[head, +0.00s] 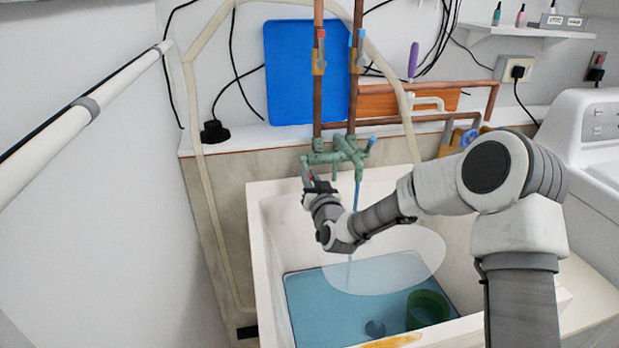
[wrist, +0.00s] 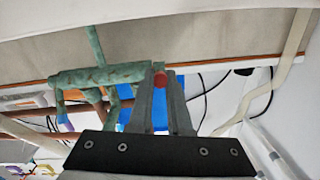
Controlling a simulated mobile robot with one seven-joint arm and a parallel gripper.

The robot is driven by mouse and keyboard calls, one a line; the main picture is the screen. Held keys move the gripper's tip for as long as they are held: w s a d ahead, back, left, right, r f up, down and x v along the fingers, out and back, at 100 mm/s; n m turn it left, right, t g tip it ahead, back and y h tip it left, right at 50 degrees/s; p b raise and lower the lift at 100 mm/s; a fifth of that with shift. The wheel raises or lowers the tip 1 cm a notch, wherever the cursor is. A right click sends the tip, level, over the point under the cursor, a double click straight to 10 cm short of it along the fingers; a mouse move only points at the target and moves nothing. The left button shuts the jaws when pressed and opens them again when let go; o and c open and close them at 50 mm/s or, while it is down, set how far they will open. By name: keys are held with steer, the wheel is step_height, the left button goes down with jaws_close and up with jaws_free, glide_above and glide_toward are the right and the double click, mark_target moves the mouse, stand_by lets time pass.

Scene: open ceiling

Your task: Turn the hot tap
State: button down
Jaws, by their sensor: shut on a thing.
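The green, weathered tap (head: 345,152) is mounted above the sink, with a blue-ended cold handle (head: 372,140) on its right. It also shows upside down in the wrist view (wrist: 95,76). My gripper (head: 308,180) is at the tap's left end. In the wrist view my gripper (wrist: 160,88) has its fingers closed around the red-ended hot tap handle (wrist: 160,80). The handle is mostly hidden by my gripper in the head view. A thin blue line (head: 357,192), seemingly water, runs down from the tap.
The white sink (head: 262,240) holds blue water and a green tub (head: 428,307). A translucent oval (head: 385,262) shows above the water. Copper pipes (head: 318,95) and a blue board (head: 290,70) stand behind. A white appliance (head: 590,150) is at right.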

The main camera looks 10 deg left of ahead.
mark_target(306, 166)
steer(key=shift+r, duration=0.1)
